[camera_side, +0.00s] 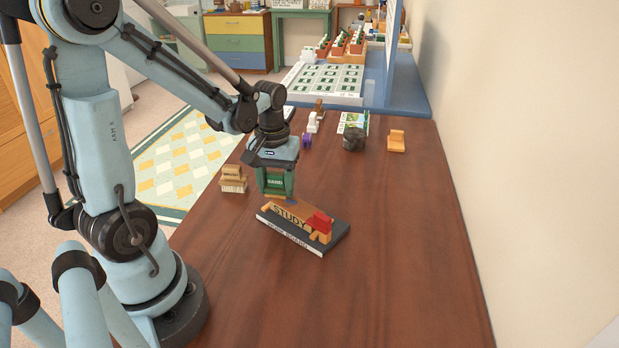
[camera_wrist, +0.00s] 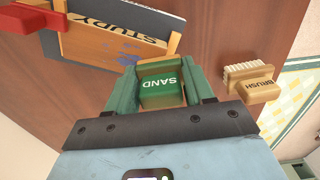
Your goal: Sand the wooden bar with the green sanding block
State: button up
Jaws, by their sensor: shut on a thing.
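My gripper (camera_side: 275,184) is shut on the green sanding block (camera_wrist: 162,84), which is lettered SAND. In the wrist view the block sits between the fingers (camera_wrist: 162,90). The wooden bar (camera_side: 298,213), lettered STUDY, lies on a dark work board (camera_side: 276,237). The bar also shows in the wrist view (camera_wrist: 120,42), with blue-grey patches on it. A red clamp (camera_side: 319,222) is at the bar's right end. I cannot tell whether the block touches the bar.
A wooden brush (camera_side: 232,179) stands left of the gripper near the table's left edge. A dark lump (camera_side: 354,138), an orange wooden piece (camera_side: 396,141) and small items are farther back. The table's front and right are clear, with a wall along the right.

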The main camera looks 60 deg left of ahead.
jog(key=shift+d+r, duration=0.1)
jog(key=shift+r, duration=4.05)
